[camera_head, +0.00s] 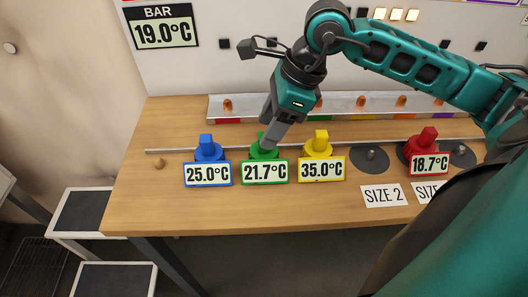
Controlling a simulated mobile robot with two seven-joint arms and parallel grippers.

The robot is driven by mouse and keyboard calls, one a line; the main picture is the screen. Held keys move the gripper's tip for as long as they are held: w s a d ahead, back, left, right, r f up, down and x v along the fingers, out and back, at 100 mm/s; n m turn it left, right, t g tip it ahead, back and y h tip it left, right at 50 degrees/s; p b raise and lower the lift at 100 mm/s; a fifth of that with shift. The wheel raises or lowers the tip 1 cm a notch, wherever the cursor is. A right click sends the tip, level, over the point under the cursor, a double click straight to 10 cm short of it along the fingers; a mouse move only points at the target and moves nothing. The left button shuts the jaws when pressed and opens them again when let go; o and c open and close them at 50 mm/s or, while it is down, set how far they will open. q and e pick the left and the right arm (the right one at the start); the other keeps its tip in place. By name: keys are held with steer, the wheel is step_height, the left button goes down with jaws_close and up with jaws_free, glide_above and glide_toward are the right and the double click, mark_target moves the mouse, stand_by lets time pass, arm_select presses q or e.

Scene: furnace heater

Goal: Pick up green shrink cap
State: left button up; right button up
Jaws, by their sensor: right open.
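The green shrink cap (260,153) stands on the wooden table behind a label reading 21.7°C. It is between the blue cap (208,149) and the yellow cap (320,144). My right gripper (268,142) points down at the green cap from above, its fingers hiding much of the cap's upper part. The gripper is open. I cannot tell whether the fingers touch the cap or how far they reach around it. My left gripper is not in view.
A red cap (426,138) stands at the right on a dark round pad, behind an 18.7°C label. A metal rack (228,106) with orange pieces stands along the back wall.

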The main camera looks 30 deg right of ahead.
steer(key=shift+x, duration=0.9)
steer(key=shift+c, duration=0.2)
jaws_close()
